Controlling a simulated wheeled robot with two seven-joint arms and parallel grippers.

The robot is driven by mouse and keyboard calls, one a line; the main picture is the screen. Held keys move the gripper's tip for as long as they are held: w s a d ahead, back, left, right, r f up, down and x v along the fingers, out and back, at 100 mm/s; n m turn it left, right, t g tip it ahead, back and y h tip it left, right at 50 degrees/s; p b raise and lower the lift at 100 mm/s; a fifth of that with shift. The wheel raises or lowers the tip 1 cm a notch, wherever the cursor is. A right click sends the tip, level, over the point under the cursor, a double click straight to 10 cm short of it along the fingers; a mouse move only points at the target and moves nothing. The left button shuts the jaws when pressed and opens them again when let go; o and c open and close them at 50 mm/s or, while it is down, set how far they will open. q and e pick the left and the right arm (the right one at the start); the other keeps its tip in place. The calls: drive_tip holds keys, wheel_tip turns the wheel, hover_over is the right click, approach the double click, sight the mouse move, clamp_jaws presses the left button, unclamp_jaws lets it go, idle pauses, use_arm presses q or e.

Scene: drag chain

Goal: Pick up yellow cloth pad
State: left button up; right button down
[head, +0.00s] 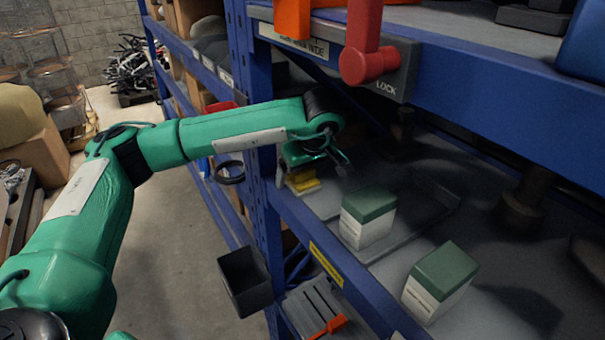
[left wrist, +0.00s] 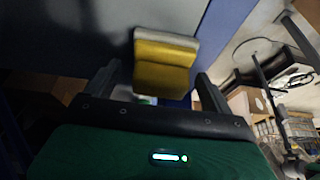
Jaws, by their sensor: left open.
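The yellow cloth pad (head: 303,183) lies on the shelf near the blue upright in the head view, partly hidden by my left gripper. In the left wrist view the yellow pad (left wrist: 162,66) has a pale strip along its upper edge and sits ahead of the fingers. My left gripper (head: 340,163) is over the shelf, just above and beside the pad. In the left wrist view my left gripper (left wrist: 158,83) has its fingers apart, one on each side of the pad's lower end. Contact cannot be told. My right gripper is not in view.
Two green-and-white boxes, one nearer the pad (head: 368,217) and one farther right (head: 439,282), stand on the shelf. A red lock handle (head: 366,55) hangs from the upper shelf. The blue upright (head: 265,170) is close to my arm. A dark bin (head: 244,281) hangs below.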

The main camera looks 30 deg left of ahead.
use_arm(q)
drive_tip(key=shift+a+f, duration=0.1)
drive_tip(key=shift+f, duration=0.1)
drive_tip(key=c, duration=1.1)
drive_tip(key=shift+o, duration=0.2)
drive_tip(key=shift+r, duration=0.15)
drive_tip(key=shift+r+b, duration=0.65)
drive_tip(key=shift+s+a+r+b, duration=0.15)
drive_tip(key=shift+s+r+b, duration=0.15)
drive_tip(key=shift+r+b, duration=0.4)
drive_tip(key=s+a+b, duration=0.1)
drive_tip(key=s+a, duration=0.3)
drive_tip(key=s, duration=0.3)
drive_tip(key=s+a+b, duration=0.2)
drive_tip(key=s+a, duration=0.2)
drive_tip(key=s, duration=0.4)
drive_tip(key=shift+r, duration=0.25)
drive_tip(key=shift+s, duration=0.1)
